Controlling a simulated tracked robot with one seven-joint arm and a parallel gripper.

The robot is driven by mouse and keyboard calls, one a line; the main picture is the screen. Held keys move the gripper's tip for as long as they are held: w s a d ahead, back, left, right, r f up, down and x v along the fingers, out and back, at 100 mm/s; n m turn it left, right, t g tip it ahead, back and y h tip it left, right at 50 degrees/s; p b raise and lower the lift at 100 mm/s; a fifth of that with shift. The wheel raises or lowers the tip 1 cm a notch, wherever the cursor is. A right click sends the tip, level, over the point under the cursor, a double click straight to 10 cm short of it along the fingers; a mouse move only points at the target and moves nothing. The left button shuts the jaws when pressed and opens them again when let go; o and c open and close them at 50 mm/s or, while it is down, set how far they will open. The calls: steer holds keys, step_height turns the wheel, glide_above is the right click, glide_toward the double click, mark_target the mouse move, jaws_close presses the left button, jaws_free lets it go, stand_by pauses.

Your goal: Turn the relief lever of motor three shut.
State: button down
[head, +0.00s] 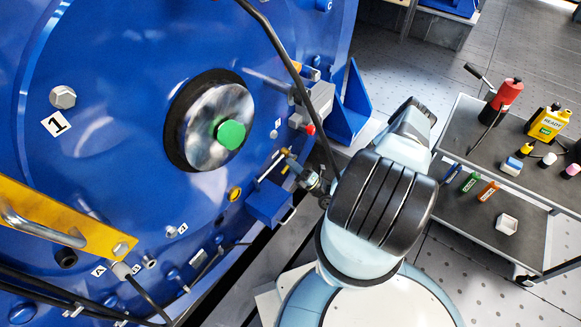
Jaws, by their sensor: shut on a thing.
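The large blue motor housing (130,120) fills the left of the head view. On its right lower side sits a small brass and grey valve fitting (287,160) that looks like the relief valve. My gripper (309,178) is small and dark beside this fitting, at the left of my arm. It is shut on a small part there, which appears to be the relief lever. The lever's outline and angle are too small and covered to make out. No motor number three can be read in this view.
A black hose (290,62) hangs in front of the housing, close to my gripper. A grey box with a red knob (310,130) sits just above the fitting. A yellow bar (60,222) crosses the lower left. A grey cart (459,127) with tools and bottles stands right.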

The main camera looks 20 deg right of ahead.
steer(key=shift+w+a+r+m+t+h, duration=0.1)
steer(key=shift+a+r+m+t+h, duration=0.25)
steer(key=shift+m, duration=0.45)
steer(key=shift+a+r+m+t+h, duration=0.15)
steer(key=shift+a+m+t+h, duration=0.2)
steer(key=shift+m, duration=0.45)
steer(key=shift+h, duration=0.3)
steer(key=c, duration=1.2)
jaws_free()
steer(key=shift+d, duration=0.2)
steer(key=shift+d+f, duration=0.1)
steer(key=shift+d+f, duration=0.1)
steer(key=v, duration=1.3)
steer(key=shift+s+f, duration=0.25)
steer(key=shift+f, duration=0.05)
